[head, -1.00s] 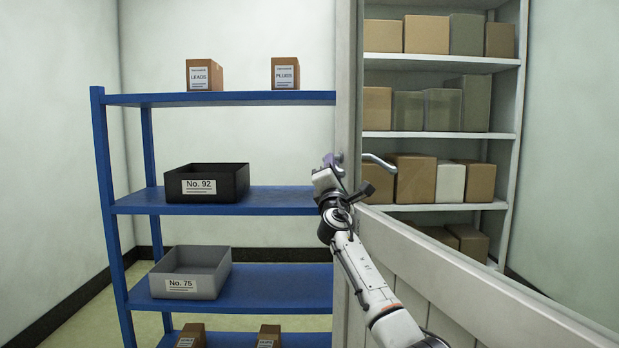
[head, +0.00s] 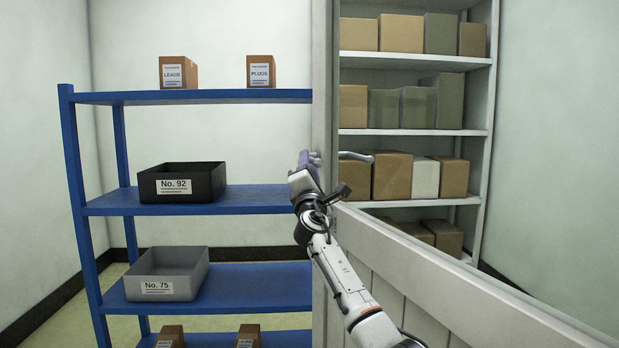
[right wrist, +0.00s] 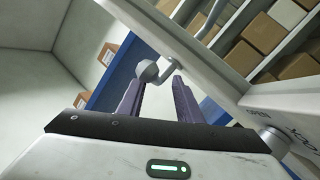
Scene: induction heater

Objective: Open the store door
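The store door (head: 430,275) is a white panelled leaf with an open or glazed upper part. Its tall edge post (head: 324,60) stands mid-picture in the head view. A grey lever handle (head: 370,156) shows just right of that post. My right gripper (head: 309,158) is at handle height on the post's left side. In the right wrist view its two purple fingers (right wrist: 158,92) stand apart, with a gap between them. A grey lever handle (right wrist: 150,71) lies at or just beyond their tips; I cannot tell whether they touch it. My left gripper is out of view.
Left of the door stands a blue shelf rack (head: 210,98) with a black bin (head: 200,183), a grey bin (head: 185,275) and small cartons. Behind the door, white shelves (head: 420,131) hold several boxes. The wall at the far right is bare.

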